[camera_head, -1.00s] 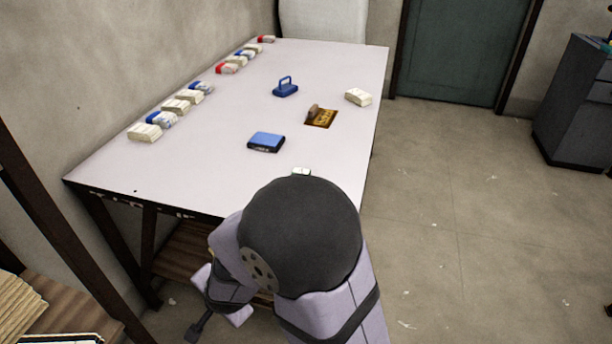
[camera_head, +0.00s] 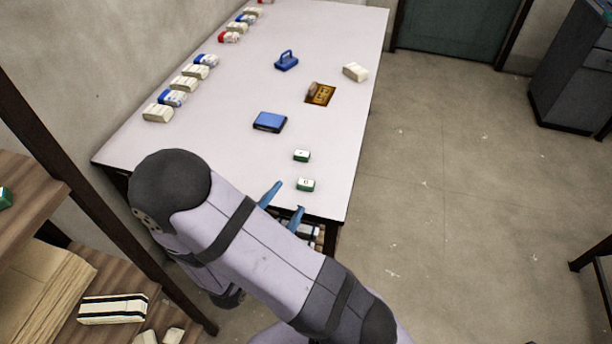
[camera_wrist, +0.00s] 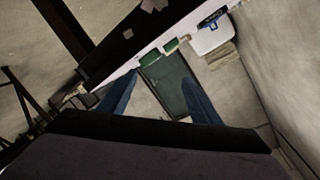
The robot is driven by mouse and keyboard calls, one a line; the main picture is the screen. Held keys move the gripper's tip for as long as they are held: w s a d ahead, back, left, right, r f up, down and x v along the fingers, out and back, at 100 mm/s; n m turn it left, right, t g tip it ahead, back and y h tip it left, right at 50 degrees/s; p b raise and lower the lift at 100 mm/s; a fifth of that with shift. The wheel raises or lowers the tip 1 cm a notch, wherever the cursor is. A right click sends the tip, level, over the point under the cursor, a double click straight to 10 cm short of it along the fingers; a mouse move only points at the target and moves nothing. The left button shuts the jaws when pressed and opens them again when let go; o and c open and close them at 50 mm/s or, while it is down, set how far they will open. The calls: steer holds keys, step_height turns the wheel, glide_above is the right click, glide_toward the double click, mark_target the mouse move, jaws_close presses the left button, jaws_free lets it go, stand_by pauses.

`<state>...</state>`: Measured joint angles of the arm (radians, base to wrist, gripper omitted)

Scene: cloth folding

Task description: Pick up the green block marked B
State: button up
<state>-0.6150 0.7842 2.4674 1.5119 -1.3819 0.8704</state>
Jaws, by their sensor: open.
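Two small green blocks with white tops lie near the table's front right corner, a farther block (camera_head: 302,156) and a nearer block (camera_head: 306,185). Each top has a dark mark too small to read, so I cannot tell which is B. My gripper (camera_head: 291,196) has two blue fingers, spread apart and empty. It is by the table's front edge, just in front and left of the nearer block. In the wrist view, two green blocks show beyond the fingers, one (camera_wrist: 150,58) larger than the other (camera_wrist: 171,46).
On the table (camera_head: 225,145) are a blue box (camera_head: 269,122), a blue handled object (camera_head: 287,61), a brown-orange plate (camera_head: 322,95) and a cream block (camera_head: 355,72). Several cream, blue and red blocks line the left edge. A wooden shelf (camera_head: 85,268) stands at left.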

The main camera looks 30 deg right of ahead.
mark_target(305, 187)
steer(key=n, duration=0.2)
steer(key=d+f+n+t, duration=0.1)
steer(key=n, duration=0.2)
steer(key=f+n, duration=0.1)
steer(key=n, duration=0.1)
steer(key=shift+d+f, duration=0.1)
steer(key=shift+d, duration=0.2)
steer(key=n, duration=0.1)
steer(key=f+n+y, duration=0.1)
steer(key=n, duration=0.1)
steer(key=shift+s+d+f+t, duration=0.1)
steer(key=shift+t, duration=0.3)
steer(key=shift+x, duration=1.05)
steer(key=shift+d, duration=0.1)
steer(key=shift+w+d+p, duration=0.2)
steer(key=shift+d+p, duration=0.2)
steer(key=shift+d, duration=0.05)
steer(key=shift+r+p+x, duration=0.15)
steer(key=shift+p+x, duration=0.05)
steer(key=shift+x, duration=0.85)
steer(key=shift+r+p+x, duration=0.15)
steer(key=shift+p+x, duration=0.05)
steer(key=shift+x, duration=0.85)
steer(key=shift+s+d, duration=0.1)
steer(key=shift+d, duration=0.05)
steer(key=c, duration=1.1)
